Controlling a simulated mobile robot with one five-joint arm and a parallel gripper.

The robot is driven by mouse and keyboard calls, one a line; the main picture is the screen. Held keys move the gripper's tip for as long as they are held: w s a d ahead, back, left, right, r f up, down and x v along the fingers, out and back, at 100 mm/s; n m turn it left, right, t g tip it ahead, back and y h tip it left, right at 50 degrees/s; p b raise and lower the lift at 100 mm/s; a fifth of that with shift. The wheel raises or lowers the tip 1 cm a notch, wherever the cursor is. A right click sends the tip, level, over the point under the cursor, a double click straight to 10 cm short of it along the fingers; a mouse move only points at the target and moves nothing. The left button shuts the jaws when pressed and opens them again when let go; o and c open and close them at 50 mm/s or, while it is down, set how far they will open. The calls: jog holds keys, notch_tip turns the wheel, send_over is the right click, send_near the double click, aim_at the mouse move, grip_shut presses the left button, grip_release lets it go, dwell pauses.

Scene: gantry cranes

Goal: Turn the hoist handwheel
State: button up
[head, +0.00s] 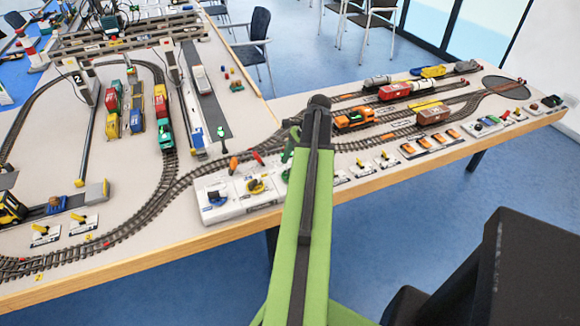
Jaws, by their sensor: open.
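A white control box (212,211) stands near the front edge of the table, left of my raised green arm. On its top are a blue-and-white knob (217,196) and a yellow knob (257,186). An orange handle (233,164) and a red handle (257,157) show at its back edge. I cannot tell which of these, if any, is the hoist handwheel. My green and black arm stands in front of the box's right end and hides part of it. My gripper's jaws do not show.
Curved track (160,202) runs left of the box, with a green locomotive (166,136) on it. An orange locomotive (354,118) and wagons stand on tracks to the right. Chairs (258,40) stand behind the table.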

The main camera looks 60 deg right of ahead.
jog(key=p+v, duration=1.4)
jog(key=v, duration=0.2)
jog(key=shift+r, duration=0.25)
jog(key=shift+d, duration=0.1)
